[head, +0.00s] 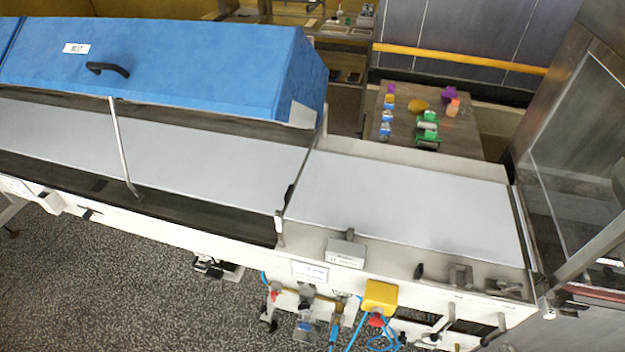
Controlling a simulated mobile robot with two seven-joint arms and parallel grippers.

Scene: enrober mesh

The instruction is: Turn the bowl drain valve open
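Metal pipe fittings (306,308) with small blue and red parts hang below the front edge of the long machine (400,205). The bowl drain valve may be among them, but they are too small and partly hidden to tell which part it is or how its handle is turned. The bowl itself cannot be made out. Neither of my grippers is in view.
A yellow box (380,296) with a red part and blue hoses juts from the machine's front. A blue hood (160,60) with a black handle covers the left part. A glazed metal cabinet (585,140) stands at right. Speckled floor (120,290) is clear at lower left.

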